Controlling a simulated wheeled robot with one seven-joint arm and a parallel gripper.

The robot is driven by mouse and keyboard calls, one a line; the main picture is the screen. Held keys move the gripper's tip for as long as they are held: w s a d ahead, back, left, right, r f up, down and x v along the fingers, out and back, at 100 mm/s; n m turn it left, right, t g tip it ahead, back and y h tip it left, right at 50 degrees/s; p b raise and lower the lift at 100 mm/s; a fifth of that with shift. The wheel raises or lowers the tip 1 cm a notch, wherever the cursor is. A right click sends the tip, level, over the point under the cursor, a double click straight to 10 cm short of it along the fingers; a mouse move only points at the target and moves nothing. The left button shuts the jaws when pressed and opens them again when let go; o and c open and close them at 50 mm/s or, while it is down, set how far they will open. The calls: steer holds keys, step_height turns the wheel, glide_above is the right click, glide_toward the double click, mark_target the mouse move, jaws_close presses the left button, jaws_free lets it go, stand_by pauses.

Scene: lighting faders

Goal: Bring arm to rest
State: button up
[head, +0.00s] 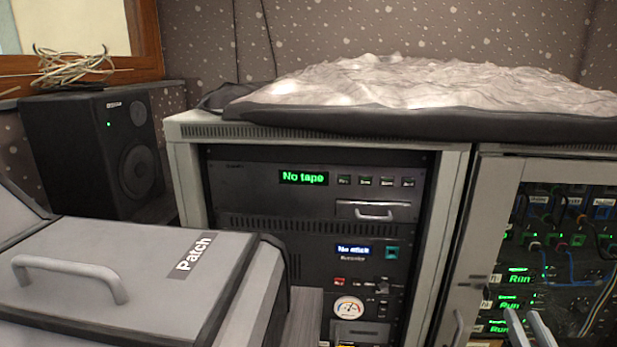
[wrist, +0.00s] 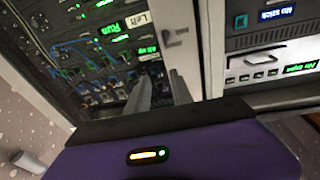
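My gripper (head: 520,314) shows at the bottom right of the head view, as two grey fingertips in front of the right rack door. In the wrist view, which looks upside down, my gripper (wrist: 159,77) has its two grey fingers apart with nothing between them. It points toward the rack front (wrist: 70,50) and the pale door frame (wrist: 195,45). I cannot tell how close the fingertips are to the door. Most of my arm is out of view.
A patch box (head: 110,265) with a handle is at the lower left. A black speaker (head: 95,150) stands behind it. A rack unit reads "No tape" (head: 303,177). A right rack door (head: 480,240) shows cables and green "Run" displays. A crumpled grey cover (head: 420,85) lies on top.

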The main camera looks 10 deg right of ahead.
steer(key=s+a+f+n+g+y, duration=0.2)
steer(key=s+a+f+y, duration=0.25)
steer(key=s+a, duration=0.9)
steer(key=s+a+f+n+g+y, duration=0.1)
steer(key=s+a+f+n+y, duration=0.2)
steer(key=s+a+f, duration=0.95)
steer(key=s+d+r+p, duration=0.1)
steer(key=s+r+p, duration=0.1)
steer(key=r+p, duration=1.3)
steer(key=s+d+r+p, duration=0.1)
steer(key=s+r+p, duration=0.1)
steer(key=r+p, duration=1.4)
step_height(320, 180, up, 7)
steer(key=shift+s+d+r, duration=0.1)
steer(key=shift+s+d, duration=0.05)
steer(key=shift+s, duration=0.05)
steer(key=shift+h, duration=0.25)
